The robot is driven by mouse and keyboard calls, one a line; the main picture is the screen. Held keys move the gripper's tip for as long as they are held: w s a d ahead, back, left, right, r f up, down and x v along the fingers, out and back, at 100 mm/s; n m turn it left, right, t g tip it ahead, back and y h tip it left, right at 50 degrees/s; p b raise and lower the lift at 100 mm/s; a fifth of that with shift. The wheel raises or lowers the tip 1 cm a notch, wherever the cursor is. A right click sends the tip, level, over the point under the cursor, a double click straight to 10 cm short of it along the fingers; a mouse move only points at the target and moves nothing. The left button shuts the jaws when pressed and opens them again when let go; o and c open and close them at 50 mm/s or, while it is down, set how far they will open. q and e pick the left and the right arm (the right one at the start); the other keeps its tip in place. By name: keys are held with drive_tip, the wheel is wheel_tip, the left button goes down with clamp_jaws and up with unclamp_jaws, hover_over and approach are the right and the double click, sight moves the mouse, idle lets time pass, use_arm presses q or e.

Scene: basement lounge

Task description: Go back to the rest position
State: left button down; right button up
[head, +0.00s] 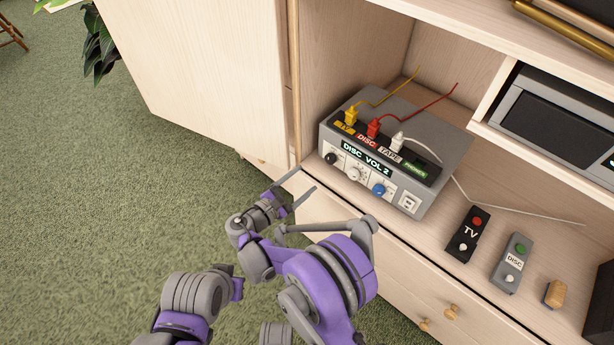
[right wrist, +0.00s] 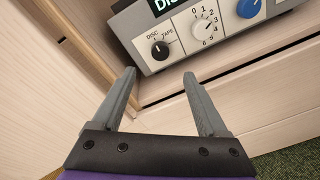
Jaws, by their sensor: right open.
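My right gripper (head: 307,179) is open and empty in front of the cabinet's lower shelf edge, just left of and below the grey switch box (head: 432,172). In the right wrist view its two fingers (right wrist: 160,74) stand apart, pointing toward the box's front. The box reads "DISC VOL 2" and has a black knob (right wrist: 160,49), a white dial (right wrist: 206,28) and a blue knob (right wrist: 249,8). The fingers look apart from it. My left gripper does not show.
The wooden cabinet (head: 200,60) surrounds the box. Yellow, red and white plugs sit in the box's top. A TV remote (head: 467,236), a DISC remote (head: 509,264) and a cork-like piece (head: 555,294) lie right on the shelf. Green carpet (head: 90,200) is clear on the left.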

idle(0.4)
drive_tip(key=s+d+r+m+g+y, duration=0.1)
drive_tip(key=s+d+r+m+g, duration=0.15)
drive_tip(key=d, duration=0.45)
drive_tip(key=s+d+r+m+g+y, duration=0.1)
drive_tip(key=s+d+m+g, duration=0.15)
drive_tip(key=d, duration=0.35)
drive_tip(key=s+d+r+m+g+y, duration=0.1)
drive_tip(key=s+d+m+g, duration=0.1)
drive_tip(key=d+m, duration=0.35)
drive_tip(key=s+d+m+g+y, duration=0.15)
drive_tip(key=s+m, duration=0.25)
drive_tip(key=s, duration=0.4)
drive_tip(key=s+d+m+y, duration=0.2)
drive_tip(key=s+m+y, duration=0.15)
drive_tip(key=s, duration=0.45)
drive_tip(key=s+d+m+g+y, duration=0.15)
drive_tip(key=s+m, duration=0.25)
drive_tip(key=s, duration=0.4)
use_arm(q)
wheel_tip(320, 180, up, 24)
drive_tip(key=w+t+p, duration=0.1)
drive_tip(key=p, duration=2)
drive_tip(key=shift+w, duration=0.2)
use_arm(e)
wheel_tip(320, 180, up, 24)
drive_tip(key=w+t, duration=0.2)
drive_tip(key=shift+d+r, duration=0.15)
drive_tip(key=shift+d, duration=0.25)
